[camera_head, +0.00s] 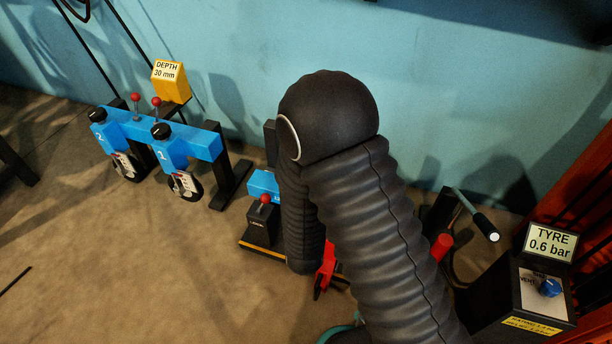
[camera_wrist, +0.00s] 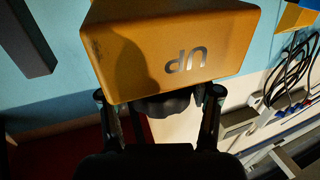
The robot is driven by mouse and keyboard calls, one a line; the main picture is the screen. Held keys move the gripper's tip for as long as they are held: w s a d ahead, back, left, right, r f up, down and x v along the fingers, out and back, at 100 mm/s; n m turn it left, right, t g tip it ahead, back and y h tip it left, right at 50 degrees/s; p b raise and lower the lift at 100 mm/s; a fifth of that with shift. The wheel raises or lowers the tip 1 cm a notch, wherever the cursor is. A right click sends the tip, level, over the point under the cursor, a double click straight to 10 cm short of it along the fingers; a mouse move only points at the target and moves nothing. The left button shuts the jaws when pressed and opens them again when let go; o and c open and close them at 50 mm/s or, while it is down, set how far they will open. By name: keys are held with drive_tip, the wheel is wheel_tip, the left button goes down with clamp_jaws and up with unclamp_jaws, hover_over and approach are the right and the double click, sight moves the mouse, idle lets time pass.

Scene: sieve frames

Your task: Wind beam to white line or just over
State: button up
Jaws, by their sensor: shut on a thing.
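In the wrist view my gripper (camera_wrist: 158,97) has its two fingers apart around a dark, lobed knob (camera_wrist: 168,105), and it is shut on that knob. The knob sits directly below an orange box (camera_wrist: 150,50) with lettering that reads "up" upside down. In the head view my black arm covers the gripper and the knob. A blue beam (camera_head: 207,143) carries two blue units numbered 1 and 2, each with a black knob on top. A further blue part (camera_head: 262,184) shows partly behind my arm. I cannot make out a white line in either view.
A yellow "DEPTH 30 mm" sign (camera_head: 171,82) stands behind the beam. A black lever box (camera_head: 264,226) with a red ball is left of my arm. At right are a grey-ended handle (camera_head: 485,228) and a "TYRE 0.6 bar" box (camera_head: 549,243). The floor at left is largely clear.

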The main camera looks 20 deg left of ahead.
drive_tip(key=shift+m+h, duration=1.15)
drive_tip(key=shift+h, duration=0.65)
drive_tip(key=shift+m+h, duration=1.15)
drive_tip(key=shift+h, duration=0.65)
idle(1.8)
drive_tip(key=o, duration=1.1)
drive_tip(key=shift+o, duration=0.2)
drive_tip(key=s+a, duration=0.2)
drive_tip(key=s, duration=0.9)
drive_tip(key=shift+s, duration=0.4)
